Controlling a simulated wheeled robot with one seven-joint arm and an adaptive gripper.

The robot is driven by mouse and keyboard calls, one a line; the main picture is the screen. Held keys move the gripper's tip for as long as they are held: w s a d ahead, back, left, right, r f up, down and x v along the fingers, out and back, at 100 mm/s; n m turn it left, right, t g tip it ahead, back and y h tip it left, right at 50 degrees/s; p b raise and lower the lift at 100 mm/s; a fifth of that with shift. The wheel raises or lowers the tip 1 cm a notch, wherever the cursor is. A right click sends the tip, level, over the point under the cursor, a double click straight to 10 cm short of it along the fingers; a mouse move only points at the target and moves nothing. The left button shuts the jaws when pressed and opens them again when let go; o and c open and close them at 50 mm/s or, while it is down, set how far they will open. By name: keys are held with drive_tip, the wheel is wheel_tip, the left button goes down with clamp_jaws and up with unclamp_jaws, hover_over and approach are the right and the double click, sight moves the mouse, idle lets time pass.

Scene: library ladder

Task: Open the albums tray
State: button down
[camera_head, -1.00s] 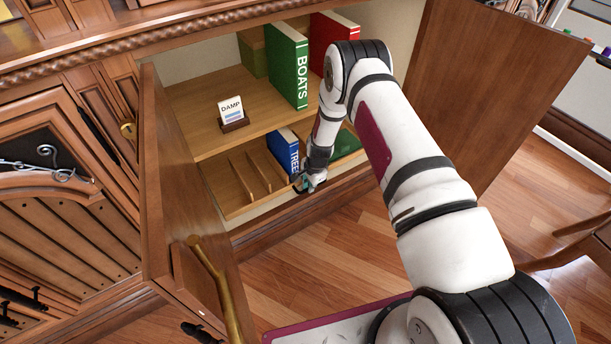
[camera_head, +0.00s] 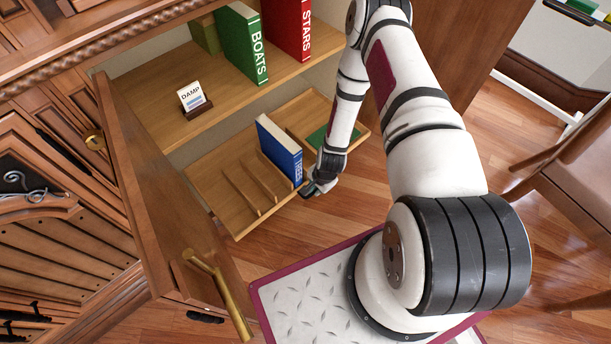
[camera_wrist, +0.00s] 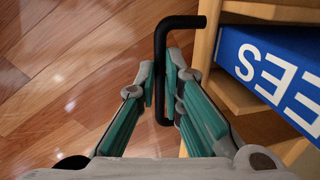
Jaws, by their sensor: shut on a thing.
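The wooden albums tray (camera_head: 212,190) is pulled out past the lower front of the open cabinet in the head view. It has thin dividers and carries a blue book marked TREES (camera_head: 282,152) and a green item (camera_head: 321,137). My gripper (camera_head: 314,187) is at the tray's front edge. In the wrist view, my gripper (camera_wrist: 164,88) is shut on a black bar handle (camera_wrist: 162,58). The tray's wooden edge (camera_wrist: 207,42) and the blue book (camera_wrist: 268,62) show to the right. The tray's right part is partly hidden by my arm.
The upper shelf (camera_head: 150,92) holds BOATS (camera_head: 243,45) and STARS (camera_head: 292,28) books and a DAMP card (camera_head: 191,96). The left cabinet door (camera_head: 165,205) stands open, with a brass handle (camera_head: 220,290). A chair (camera_head: 570,170) stands at right. Floor shows before the tray.

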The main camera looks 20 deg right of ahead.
drive_tip(key=s+d+p, duration=0.1)
drive_tip(key=s+d, duration=0.1)
drive_tip(key=s, duration=0.5)
drive_tip(key=shift+s+d, duration=0.15)
drive_tip(key=shift+s, duration=0.05)
drive_tip(key=shift+f, duration=0.1)
drive_tip(key=c, duration=1.8)
unclamp_jaws()
drive_tip(key=shift+o, duration=0.6)
drive_tip(key=shift+w, duration=0.1)
